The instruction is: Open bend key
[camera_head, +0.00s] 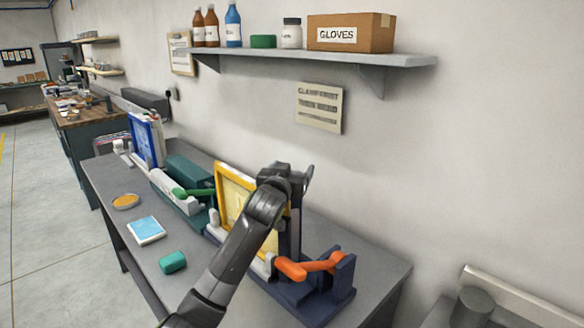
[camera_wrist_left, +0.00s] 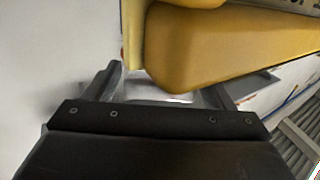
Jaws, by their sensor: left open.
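No part is clearly marked as the bend key. A unit with a yellow-framed panel (camera_head: 233,192) stands on the grey bench, with an orange lever (camera_head: 308,267) on a dark blue bracket at its right. A second unit to the left has a green lever (camera_head: 195,192). My left gripper (camera_head: 294,178) is at the top right of the yellow frame, and my arm hides part of that unit. In the left wrist view a large yellow part (camera_wrist_left: 225,55) is close to the open fingers (camera_wrist_left: 165,88). I cannot tell whether they touch. My right gripper is not in view.
On the bench (camera_head: 205,258) lie a teal block (camera_head: 173,262), a blue-topped pad (camera_head: 146,230) and a round orange-topped dish (camera_head: 126,201). A blue-framed panel (camera_head: 147,140) stands at the far end. A wall shelf (camera_head: 310,58) holds bottles and a GLOVES box (camera_head: 350,32).

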